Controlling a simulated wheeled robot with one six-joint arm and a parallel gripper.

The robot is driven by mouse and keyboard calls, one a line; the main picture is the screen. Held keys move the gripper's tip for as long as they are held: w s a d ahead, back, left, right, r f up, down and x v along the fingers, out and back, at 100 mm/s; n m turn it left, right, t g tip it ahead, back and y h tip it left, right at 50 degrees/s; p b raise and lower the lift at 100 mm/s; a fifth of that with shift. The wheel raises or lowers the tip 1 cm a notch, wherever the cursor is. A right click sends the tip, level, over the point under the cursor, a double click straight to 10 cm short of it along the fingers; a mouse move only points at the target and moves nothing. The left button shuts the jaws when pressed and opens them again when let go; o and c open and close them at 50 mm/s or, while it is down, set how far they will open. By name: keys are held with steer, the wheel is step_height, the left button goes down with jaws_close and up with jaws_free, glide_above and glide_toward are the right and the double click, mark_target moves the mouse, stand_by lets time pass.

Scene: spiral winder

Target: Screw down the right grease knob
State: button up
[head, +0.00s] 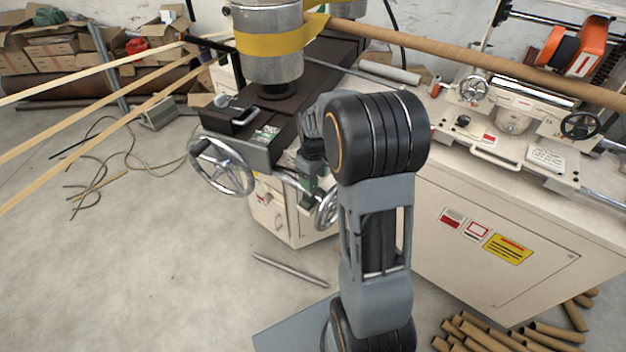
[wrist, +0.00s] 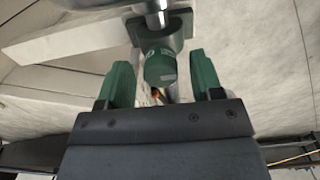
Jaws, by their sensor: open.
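In the wrist view a green, rounded grease knob (wrist: 160,68) sits under a grey metal fitting at the top middle. My gripper (wrist: 160,80) is open, with one green finger to the left of the knob and one to the right. A gap shows between each finger and the knob, so neither seems to touch it. In the head view my gripper (head: 312,192) is small, beside the winder's front, and partly covered by my own arm. I cannot make out the knob there.
A large handwheel (head: 222,166) stands left of my gripper and a smaller one (head: 327,208) is close by it. The cream machine cabinet (head: 430,235) is to the right. A metal rod (head: 290,270) and cardboard tubes (head: 490,335) lie on the floor. The floor at left is mostly open.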

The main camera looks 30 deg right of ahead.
steer(key=shift+f, duration=0.45)
steer(key=shift+c, duration=0.3)
steer(key=c, duration=0.9)
steer(key=shift+o, duration=0.2)
